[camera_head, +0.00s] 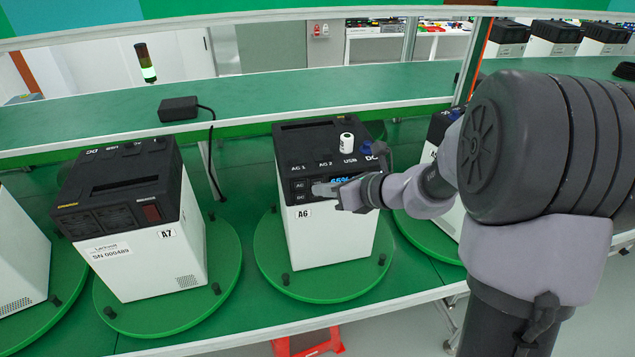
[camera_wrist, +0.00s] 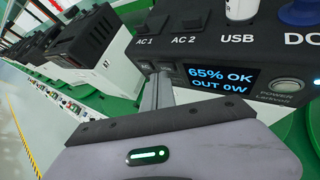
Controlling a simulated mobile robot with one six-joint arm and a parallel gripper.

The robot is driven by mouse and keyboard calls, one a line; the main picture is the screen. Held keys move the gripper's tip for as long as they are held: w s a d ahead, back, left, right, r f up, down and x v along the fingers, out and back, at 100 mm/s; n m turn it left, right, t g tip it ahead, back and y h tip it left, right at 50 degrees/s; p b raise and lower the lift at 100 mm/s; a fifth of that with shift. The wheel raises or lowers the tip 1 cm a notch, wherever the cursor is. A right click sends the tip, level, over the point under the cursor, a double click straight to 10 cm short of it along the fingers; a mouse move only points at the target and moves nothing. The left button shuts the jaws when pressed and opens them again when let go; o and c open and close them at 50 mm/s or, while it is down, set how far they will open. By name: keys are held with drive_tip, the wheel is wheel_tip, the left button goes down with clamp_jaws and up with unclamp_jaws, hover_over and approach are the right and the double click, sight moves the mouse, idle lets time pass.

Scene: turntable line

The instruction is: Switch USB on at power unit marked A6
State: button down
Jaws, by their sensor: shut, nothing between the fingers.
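The power unit marked A6 (camera_head: 330,235) stands on a green turntable, white below with a black top. Its top carries the labels AC 1, AC 2, USB and DC. A white plug (camera_head: 346,143) stands at USB, also in the wrist view (camera_wrist: 241,9). A blue plug (camera_wrist: 300,12) is at DC. The front display (camera_wrist: 220,80) reads "65% OK OUT 0W". A round POWER button (camera_wrist: 288,85) is right of it. My gripper (camera_head: 318,189) is shut and empty, its tips at the small front switches left of the display; it also shows in the wrist view (camera_wrist: 160,80). The fingers partly hide those switches; contact is unclear.
Unit A7 (camera_head: 150,255) stands on its own turntable (camera_head: 225,270) to the left. Another unit is partly hidden behind my arm on the right. A black adapter (camera_head: 178,108) with a cable lies on the green shelf (camera_head: 300,95) behind.

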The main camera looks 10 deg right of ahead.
drive_tip(key=shift+w, duration=0.25)
idle(0.5)
drive_tip(key=shift+s, duration=0.8)
drive_tip(key=s+b, duration=0.1)
drive_tip(key=s, duration=0.4)
idle(0.5)
